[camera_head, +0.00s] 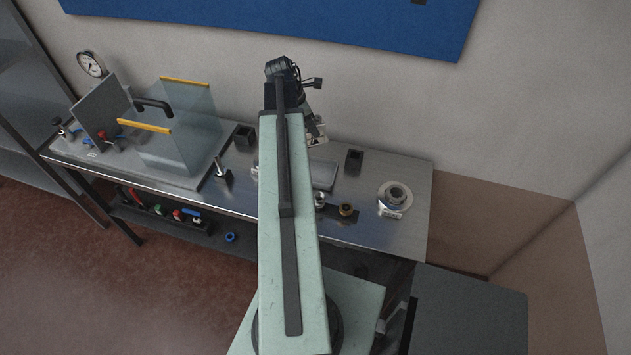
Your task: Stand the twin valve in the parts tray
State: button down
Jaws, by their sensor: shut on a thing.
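My gripper (316,133) hangs at the far end of my raised arm, in front of the back wall and over the rear of the steel bench. It is shut on a small pale metallic part, too small and too covered to identify as the twin valve. A flat grey tray-like piece (323,175) lies on the bench below and just right of my arm; I cannot tell if it is the parts tray. A long black tray (158,209) with several red, green and blue-handled parts sits on the lower shelf.
The steel bench (408,226) carries a clear guard with yellow edges (184,125), a pressure gauge (91,64), black square holders (243,136) (354,161), a brass ring (346,210) and a round flanged part (395,195). A blue ring (230,237) lies low. My arm hides the bench middle.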

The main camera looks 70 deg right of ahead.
aim_at(320, 143)
jog(key=s+a, duration=0.1)
jog(key=s+a+f+m, duration=0.1)
jog(key=s+a+m+b, duration=0.1)
jog(key=shift+a+f+g, duration=0.15)
jog(key=shift+f+g, duration=0.1)
jog(key=shift+g, duration=0.15)
notch_tip(320, 143, down, 10)
jog(key=b, duration=1)
jog(key=shift+f, duration=0.2)
jog(key=shift+r, duration=0.2)
jog(key=shift+f, duration=0.15)
jog(key=c, duration=0.8)
grip_release()
jog(key=shift+y, duration=0.3)
jog(key=shift+c, duration=0.2)
jog(key=shift+r+p, duration=0.4)
jog(key=shift+r, duration=0.1)
jog(key=p+v, duration=1)
jog(key=v, duration=0.1)
jog(key=shift+w+a+r+p, duration=0.15)
jog(key=shift+r+p, duration=0.1)
jog(key=shift+p, duration=0.1)
jog(key=shift+f, duration=0.15)
